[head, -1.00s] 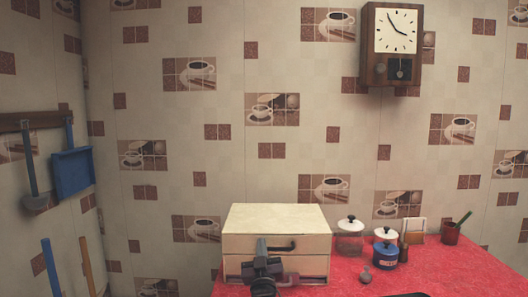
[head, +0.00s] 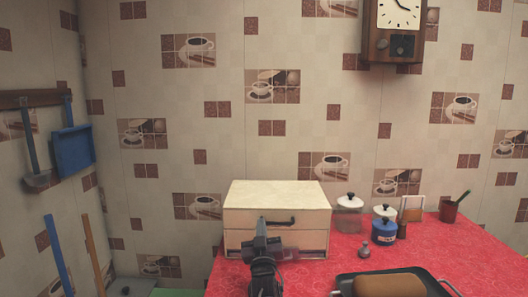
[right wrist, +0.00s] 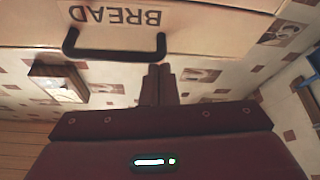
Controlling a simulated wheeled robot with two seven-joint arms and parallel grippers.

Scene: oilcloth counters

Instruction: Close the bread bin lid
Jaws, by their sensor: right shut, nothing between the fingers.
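The bread bin (head: 277,193) is a cream box on the red counter, with a pale top. Its upper front panel has a dark bar handle (head: 280,221) and looks upright and flush with the box in the head view. In the right wrist view, upside down, the panel shows the word BREAD (right wrist: 113,15) and the handle (right wrist: 115,48). My right gripper (head: 262,222) is shut and empty in front of the bin's front, just left of the handle's middle. Its fingertips (right wrist: 158,70) appear near one end of the handle; contact cannot be told. My left gripper is out of view.
A white-lidded jar (head: 349,214), a blue jar (head: 384,230), a small grey bottle (head: 364,250) and a red cup (head: 449,210) stand right of the bin. A tray with a loaf (head: 390,285) lies at the front right. Red counter (head: 420,245) is bare between them.

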